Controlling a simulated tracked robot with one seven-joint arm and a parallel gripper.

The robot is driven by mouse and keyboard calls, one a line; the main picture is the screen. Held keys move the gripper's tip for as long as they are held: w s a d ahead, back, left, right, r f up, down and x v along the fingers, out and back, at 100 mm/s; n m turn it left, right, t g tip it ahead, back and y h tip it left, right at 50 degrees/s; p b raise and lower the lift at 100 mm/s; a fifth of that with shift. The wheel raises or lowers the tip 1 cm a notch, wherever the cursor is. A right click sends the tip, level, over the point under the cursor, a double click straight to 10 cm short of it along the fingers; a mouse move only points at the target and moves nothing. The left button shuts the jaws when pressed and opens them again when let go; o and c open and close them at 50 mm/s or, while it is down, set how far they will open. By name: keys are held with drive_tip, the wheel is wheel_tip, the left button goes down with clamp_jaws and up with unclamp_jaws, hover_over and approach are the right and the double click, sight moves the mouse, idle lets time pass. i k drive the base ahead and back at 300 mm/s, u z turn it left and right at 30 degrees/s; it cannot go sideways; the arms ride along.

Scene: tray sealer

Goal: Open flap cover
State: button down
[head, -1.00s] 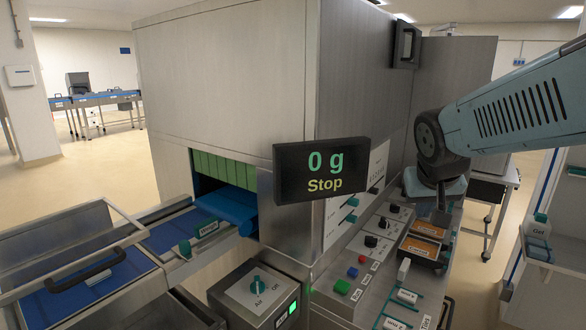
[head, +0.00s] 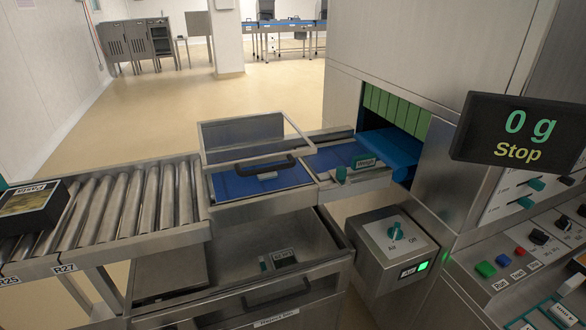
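A metal-framed clear cover (head: 245,134) with a black bar handle (head: 266,166) is over a short blue belt section (head: 255,184) in the middle of the head view. I take it for the flap cover. Its frame slopes, and its black handle is on the side near me. I cannot tell for sure whether it is fully closed. My gripper and arm are not in view, so nothing of mine shows near the cover.
A roller conveyor (head: 110,215) with a dark labelled box (head: 30,208) lies left. An open steel bin (head: 270,302) is below the cover. A switch box (head: 393,250), sealer housing (head: 400,60) and "0 g Stop" display (head: 520,133) stand right. Open floor lies behind.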

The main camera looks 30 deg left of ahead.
sight(291, 155)
drive_tip(key=z, duration=1.15)
drive_tip(key=i, duration=0.1)
drive_tip(key=u, duration=2.5)
drive_tip(key=k, duration=0.65)
drive_tip(key=u, duration=0.55)
drive_tip(key=i, duration=0.5)
drive_tip(key=z, duration=0.1)
